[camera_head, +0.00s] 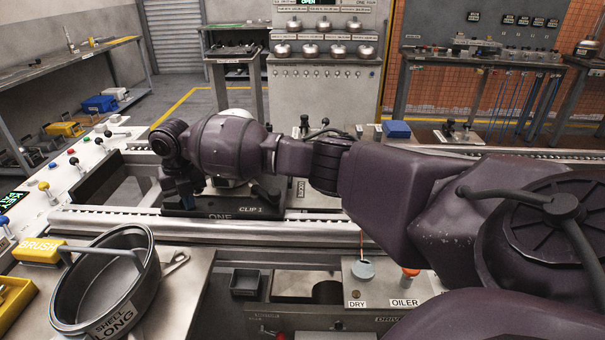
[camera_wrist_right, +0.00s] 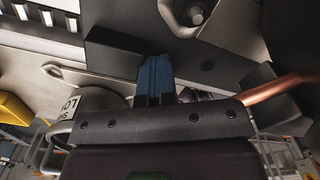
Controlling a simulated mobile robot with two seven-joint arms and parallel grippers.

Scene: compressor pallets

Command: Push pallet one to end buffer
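Pallet one (camera_head: 270,200) is a black plate marked ONE and CLIP 1, sitting on the rail conveyor (camera_head: 300,228). A rounded compressor body on it is mostly hidden behind my right arm. My right gripper (camera_head: 187,194) points down at the pallet's left end. Its blue fingers (camera_wrist_right: 155,78) are together in the right wrist view, with nothing seen between them. A dark block and metal surfaces lie close beyond them; I cannot tell whether the fingers touch the pallet. My left gripper is not in view. No label in view names the end buffer.
Left of the pallet is a dark-framed opening (camera_head: 130,190) beside a button panel (camera_head: 62,180). My right arm covers much of the right side.

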